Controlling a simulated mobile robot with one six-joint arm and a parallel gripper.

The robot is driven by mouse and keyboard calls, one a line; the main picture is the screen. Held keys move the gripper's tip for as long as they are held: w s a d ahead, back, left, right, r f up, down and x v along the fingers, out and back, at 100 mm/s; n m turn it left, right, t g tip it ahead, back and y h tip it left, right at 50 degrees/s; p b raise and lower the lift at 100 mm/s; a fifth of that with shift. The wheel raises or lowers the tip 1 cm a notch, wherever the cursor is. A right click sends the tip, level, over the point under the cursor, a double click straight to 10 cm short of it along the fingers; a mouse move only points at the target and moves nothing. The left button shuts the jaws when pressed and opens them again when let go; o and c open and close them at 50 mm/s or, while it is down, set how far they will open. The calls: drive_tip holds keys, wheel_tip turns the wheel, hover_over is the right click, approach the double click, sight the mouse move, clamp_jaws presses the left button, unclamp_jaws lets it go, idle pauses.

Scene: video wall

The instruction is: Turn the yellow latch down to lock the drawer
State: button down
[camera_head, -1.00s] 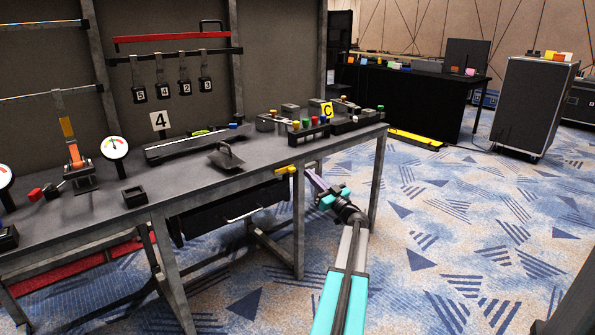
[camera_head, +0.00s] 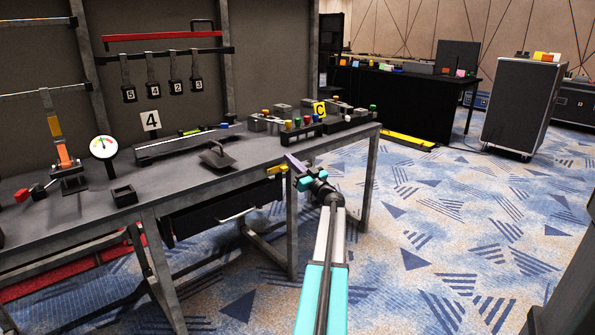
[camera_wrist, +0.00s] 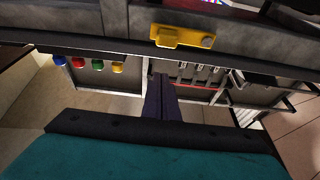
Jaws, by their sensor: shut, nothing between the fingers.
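The yellow latch (camera_head: 277,169) sits on the front edge of the workbench, above the right end of the drawer, and lies roughly level. In the wrist view the latch (camera_wrist: 180,37) is a yellow bar with a round pivot at its right end. The black drawer (camera_head: 205,219) hangs under the bench with a pale bar handle (camera_head: 238,215). My gripper (camera_head: 291,159) is just right of the latch, its purple fingers shut and empty. In the wrist view my fingertips (camera_wrist: 162,78) point toward the latch, with a visible gap between.
The bench top (camera_head: 240,162) carries a dark metal plate with a handle (camera_head: 217,157), a gauge (camera_head: 103,147) and a block of coloured buttons (camera_head: 303,127). A bench leg (camera_head: 292,232) stands below the latch. Carpet to the right is open.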

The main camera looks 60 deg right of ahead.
sight(279, 170)
drive_tip(key=shift+w+d+f+b, duration=0.15)
drive_tip(key=shift+f+b, duration=0.3)
drive_tip(key=shift+f, duration=0.5)
drive_tip(key=shift+w+a+f+b, duration=0.15)
drive_tip(key=shift+f+b, duration=0.25)
drive_tip(key=shift+f, duration=0.5)
drive_tip(key=shift+d, duration=0.1)
drive_tip(key=shift+a, duration=0.2)
drive_tip(key=shift+d, duration=0.15)
